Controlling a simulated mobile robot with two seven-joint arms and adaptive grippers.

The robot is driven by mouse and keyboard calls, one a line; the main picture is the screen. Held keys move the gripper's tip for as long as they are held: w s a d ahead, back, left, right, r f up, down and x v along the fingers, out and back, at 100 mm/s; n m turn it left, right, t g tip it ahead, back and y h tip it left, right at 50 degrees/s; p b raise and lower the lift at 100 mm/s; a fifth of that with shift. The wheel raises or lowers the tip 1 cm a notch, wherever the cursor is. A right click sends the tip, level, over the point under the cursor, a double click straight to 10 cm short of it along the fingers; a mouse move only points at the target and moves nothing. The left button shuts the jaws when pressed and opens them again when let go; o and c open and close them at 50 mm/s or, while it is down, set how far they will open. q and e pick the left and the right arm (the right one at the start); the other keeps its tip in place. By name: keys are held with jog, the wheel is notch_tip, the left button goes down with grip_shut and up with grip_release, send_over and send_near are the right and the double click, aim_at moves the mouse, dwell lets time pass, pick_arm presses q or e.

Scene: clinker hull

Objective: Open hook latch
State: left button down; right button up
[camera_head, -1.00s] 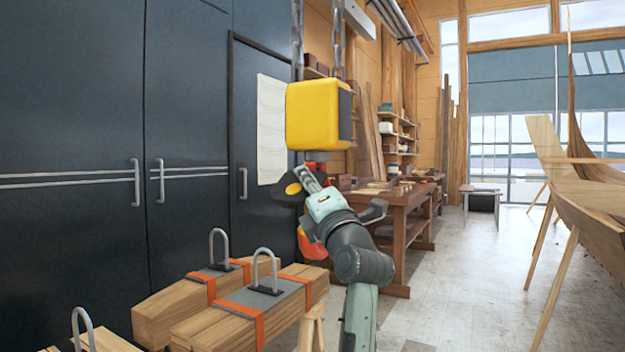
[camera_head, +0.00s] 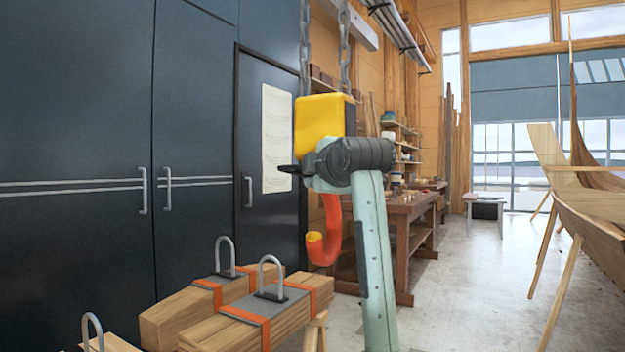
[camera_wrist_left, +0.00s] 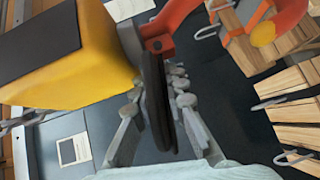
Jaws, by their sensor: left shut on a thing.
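A yellow hoist block (camera_head: 318,120) hangs on chains, and its red hook (camera_head: 331,228) with an orange tip hangs below it. The block (camera_wrist_left: 85,65) and hook (camera_wrist_left: 287,18) also show in the left wrist view. A dark, flat latch (camera_wrist_left: 153,85) runs from a red pivot part by the block. My left gripper (camera_wrist_left: 158,118) is shut on this latch, with grey fingers on either side of it. In the head view my left wrist covers the block's lower part and the hook's top, and the fingertips are hidden. My right gripper is not in view.
Strapped timber bundles (camera_head: 262,318) with upright metal loops (camera_head: 271,272) stand below and left of the hook. Dark cabinets (camera_head: 80,120) line the left. A wooden workbench (camera_head: 405,215) stands behind my arm.

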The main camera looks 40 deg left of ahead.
pick_arm(q)
jog(key=shift+r, duration=0.5)
jog(key=c, duration=1.7)
grip_release()
jog(key=shift+s, duration=0.1)
jog(key=shift+d+f, duration=0.1)
jog(key=shift+v, duration=4)
jog(key=shift+r, duration=0.2)
jog(key=shift+r+v, duration=0.2)
jog(key=shift+v, duration=1.25)
jog(key=shift+r+v, duration=0.2)
jog(key=shift+v, duration=1.3)
jog(key=shift+r+v, duration=0.15)
jog(key=shift+v, duration=1.3)
jog(key=shift+r, duration=0.1)
